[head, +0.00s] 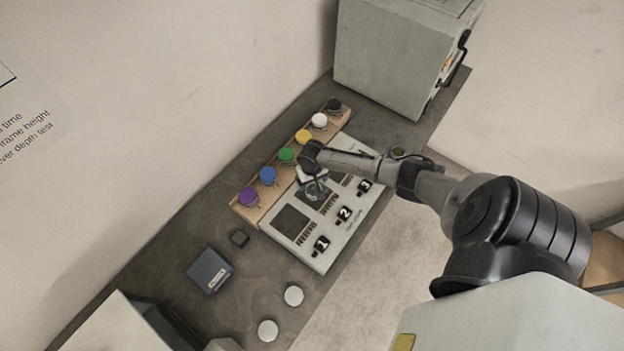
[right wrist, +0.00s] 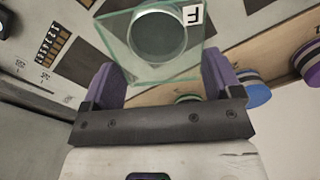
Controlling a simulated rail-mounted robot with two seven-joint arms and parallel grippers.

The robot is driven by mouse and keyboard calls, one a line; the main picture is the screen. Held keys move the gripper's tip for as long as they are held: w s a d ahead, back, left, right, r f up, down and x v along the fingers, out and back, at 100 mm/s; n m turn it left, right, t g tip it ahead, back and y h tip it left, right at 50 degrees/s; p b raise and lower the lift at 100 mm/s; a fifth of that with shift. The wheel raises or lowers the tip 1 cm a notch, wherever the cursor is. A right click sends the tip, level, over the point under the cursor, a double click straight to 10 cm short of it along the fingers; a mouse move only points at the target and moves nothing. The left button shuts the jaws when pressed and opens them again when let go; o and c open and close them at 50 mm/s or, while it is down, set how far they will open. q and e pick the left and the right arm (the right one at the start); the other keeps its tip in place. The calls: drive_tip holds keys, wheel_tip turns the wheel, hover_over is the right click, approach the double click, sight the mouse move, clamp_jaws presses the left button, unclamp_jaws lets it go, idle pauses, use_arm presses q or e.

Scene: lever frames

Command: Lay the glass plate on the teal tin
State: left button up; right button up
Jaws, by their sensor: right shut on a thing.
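My right gripper (head: 312,184) is above the numbered panel in the head view. In the right wrist view its purple fingers (right wrist: 161,82) are shut on the clear glass plate (right wrist: 194,58), which has a greenish edge and a small white label marked F. A round, pale grey-green thing (right wrist: 158,36) shows through the plate; I cannot tell whether it is on the plate or below it. In the head view the plate (head: 318,190) is small and partly hidden by the gripper. I cannot make out a clearly teal tin. My left gripper is not in view.
A wooden rack (head: 240,208) with several coloured round tops runs behind the panel (head: 318,258). A grey cabinet (head: 390,60) stands at the back.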

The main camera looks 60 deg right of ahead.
idle(0.5)
drive_tip(key=shift+p, duration=0.3)
drive_tip(key=shift+f, duration=0.1)
drive_tip(key=shift+f, duration=0.15)
idle(0.9)
drive_tip(key=shift+f, duration=0.25)
idle(0.4)
drive_tip(key=shift+f+p, duration=0.1)
drive_tip(key=shift+p, duration=0.3)
idle(0.4)
drive_tip(key=o, duration=0.8)
